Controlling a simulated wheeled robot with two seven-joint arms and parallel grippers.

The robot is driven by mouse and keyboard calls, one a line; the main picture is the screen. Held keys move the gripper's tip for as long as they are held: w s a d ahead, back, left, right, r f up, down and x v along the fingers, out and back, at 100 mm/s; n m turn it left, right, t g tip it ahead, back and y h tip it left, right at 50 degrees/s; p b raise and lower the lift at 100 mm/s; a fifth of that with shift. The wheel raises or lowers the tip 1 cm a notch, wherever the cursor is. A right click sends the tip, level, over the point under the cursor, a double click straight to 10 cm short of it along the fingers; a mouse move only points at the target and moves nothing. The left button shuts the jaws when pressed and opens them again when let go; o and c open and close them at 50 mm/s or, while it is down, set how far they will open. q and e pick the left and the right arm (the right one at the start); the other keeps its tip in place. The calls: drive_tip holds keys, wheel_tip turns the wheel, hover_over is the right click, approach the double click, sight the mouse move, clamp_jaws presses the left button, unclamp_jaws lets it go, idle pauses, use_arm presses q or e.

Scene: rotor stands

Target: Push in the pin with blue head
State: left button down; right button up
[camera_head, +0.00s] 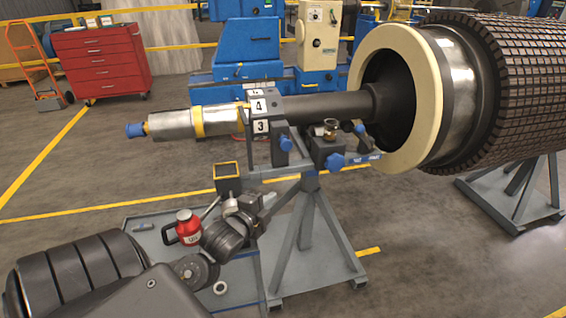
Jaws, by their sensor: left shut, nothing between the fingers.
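Several blue heads show around the rotor stand (318,215). One blue head (284,143) sits on the grey clamp block under the shaft, below the "3" label. Another blue head (337,161) sits on the front of the dark block to its right. A blue cap (135,130) is at the shaft's left end. I cannot tell which is the pin or how deep it sits. My left gripper (268,201) is shut and empty, below and left of the blue heads, apart from them, in front of the stand's left side. My right gripper is not in view.
The rotor (512,70) with its cream ring (420,60) fills the upper right. A red bottle (187,228) stands on a low blue-grey table (160,248) beside my left arm. A red tool cabinet (103,60) and blue machine (245,45) are behind.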

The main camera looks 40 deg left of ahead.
use_arm(q)
wheel_tip(320, 180, up, 7)
drive_tip(key=m+t, duration=0.2)
drive_tip(key=p, duration=0.2)
approach(291, 146)
drive_tip(key=w+d, duration=0.2)
drive_tip(key=w, duration=0.1)
drive_tip(key=shift+w+a+f+p, duration=0.15)
drive_tip(key=shift+w+a+p, duration=0.5)
drive_tip(key=shift+w+a, duration=0.75)
drive_tip(key=shift+s+a, duration=0.1)
drive_tip(key=w+a, duration=0.2)
drive_tip(key=a, duration=0.1)
drive_tip(key=shift+a+r, duration=0.15)
drive_tip(key=shift+r, duration=0.1)
